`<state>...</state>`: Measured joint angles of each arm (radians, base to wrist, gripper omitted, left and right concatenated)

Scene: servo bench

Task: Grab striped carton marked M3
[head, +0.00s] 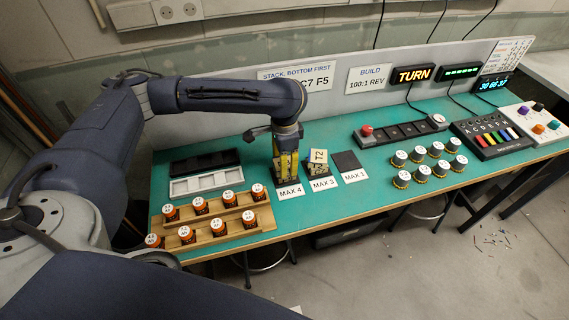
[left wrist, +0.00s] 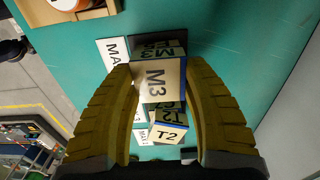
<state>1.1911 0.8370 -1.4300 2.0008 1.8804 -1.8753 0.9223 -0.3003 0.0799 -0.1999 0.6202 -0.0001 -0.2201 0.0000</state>
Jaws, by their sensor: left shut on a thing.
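The M3 carton (left wrist: 158,80) is tan with a blue stripe along its edge and black lettering. In the left wrist view it sits between the two yellow ridged fingers of my left gripper (left wrist: 162,66), which is shut on it. In the head view my left gripper (head: 286,165) points down over the spot behind the MAX 4 label (head: 289,191), and its fingers largely hide the carton. Another carton face with M3 lettering shows just beyond it in the wrist view. My right gripper is not in view.
A carton marked T2 (head: 318,156) tops a stack behind the MAX 3 label (head: 323,184), close to the right of my left gripper. The dark pad (head: 347,161) at MAX 1 is empty. A wooden rack (head: 237,229) with orange jars stands in front left.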

